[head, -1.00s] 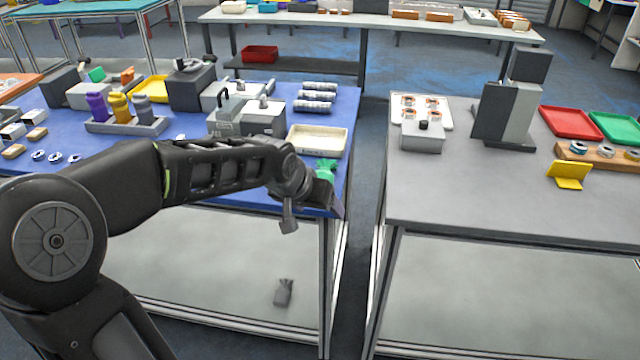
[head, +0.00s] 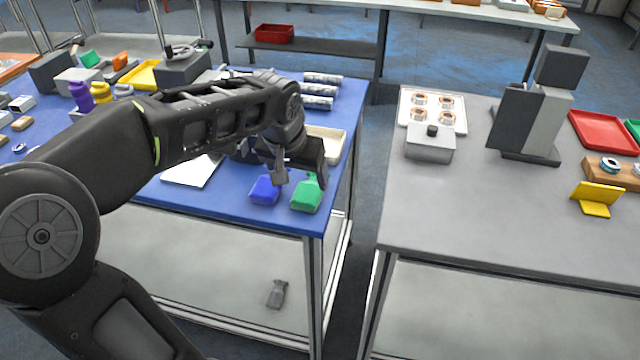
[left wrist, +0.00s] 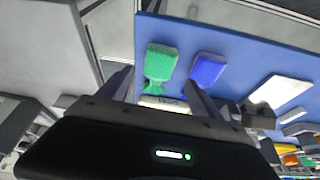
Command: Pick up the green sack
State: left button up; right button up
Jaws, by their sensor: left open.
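The green sack (head: 307,194) lies near the front right corner of the blue table. It also shows in the left wrist view (left wrist: 160,62), between the lines of the two fingers. A blue sack (head: 264,189) lies just left of it in the head view and also shows in the left wrist view (left wrist: 209,68). My left gripper (head: 298,178) is above and behind the sacks in the head view, partly overlapping them. My right gripper is not in view.
The blue table's (head: 225,205) front right corner is close to the sacks. A cream tray (head: 328,146) stands behind the gripper. A grey sack (head: 277,294) lies below the tabletop. A gap separates the grey table (head: 450,215) on the right.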

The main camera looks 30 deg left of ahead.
aim_at(306, 193)
pick_arm(q)
jog(key=shift+x, duration=1.2)
jog(key=shift+s, duration=0.1)
jog(key=p+x, duration=0.1)
jog(key=x, duration=0.4)
jog(key=shift+d+f, duration=0.1)
jog(key=shift+f, duration=0.05)
jog(key=shift+c, duration=0.2)
grip_shut()
dwell(0.5)
